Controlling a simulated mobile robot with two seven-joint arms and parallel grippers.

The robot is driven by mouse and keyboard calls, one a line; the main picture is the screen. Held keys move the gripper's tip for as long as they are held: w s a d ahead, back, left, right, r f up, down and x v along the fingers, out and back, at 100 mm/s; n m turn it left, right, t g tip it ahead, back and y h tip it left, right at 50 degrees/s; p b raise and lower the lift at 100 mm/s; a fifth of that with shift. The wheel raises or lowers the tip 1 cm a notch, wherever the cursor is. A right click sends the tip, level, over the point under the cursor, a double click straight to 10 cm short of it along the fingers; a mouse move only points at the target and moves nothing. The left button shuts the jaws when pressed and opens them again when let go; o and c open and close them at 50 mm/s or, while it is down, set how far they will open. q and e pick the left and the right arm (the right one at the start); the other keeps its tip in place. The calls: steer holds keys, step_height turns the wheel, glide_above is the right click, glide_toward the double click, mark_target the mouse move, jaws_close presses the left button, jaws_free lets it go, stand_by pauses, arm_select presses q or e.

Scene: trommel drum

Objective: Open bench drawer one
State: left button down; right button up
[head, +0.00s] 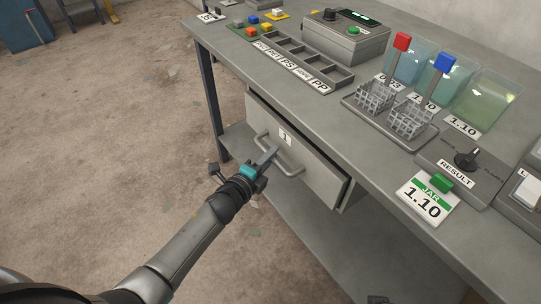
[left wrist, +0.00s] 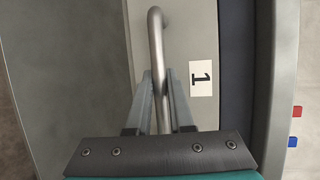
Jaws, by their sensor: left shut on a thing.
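Bench drawer one (head: 318,172) is a grey drawer under the bench top, with a white label "1" (head: 285,138) on its front. Its front stands slightly proud of the bench frame; I cannot tell how far it is out. A metal bar handle (head: 291,171) runs across the front. My left gripper (head: 268,158) is shut on the handle. In the left wrist view the handle (left wrist: 156,45) passes between the two fingers (left wrist: 160,95), with the label (left wrist: 201,78) to the right.
The grey bench (head: 235,58) carries a sorting tray (head: 321,78), a control box (head: 345,40), wire baskets (head: 410,118), coloured jars (head: 485,100) and a result panel (head: 463,172). A lower shelf (head: 300,235) lies beneath the drawer. The floor (head: 110,140) in front is clear.

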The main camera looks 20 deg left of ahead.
stand_by(0.8)
arm_select(q)
steer(key=shift+s+a, duration=0.2)
steer(key=shift+s, duration=0.05)
steer(key=s+a+p, duration=0.3)
steer(key=s+a, duration=1.4)
steer(key=s, duration=0.5)
steer(key=shift+a, duration=0.15)
arm_select(e)
steer(key=s+d+f, duration=0.1)
steer(key=s+f, duration=0.2)
steer(key=f, duration=0.3)
steer(key=shift+g, duration=0.4)
arm_select(q)
steer(key=shift+s, duration=0.1)
arm_select(e)
steer(key=shift+s+d, duration=0.1)
arm_select(q)
steer(key=c, duration=0.8)
jaws_free()
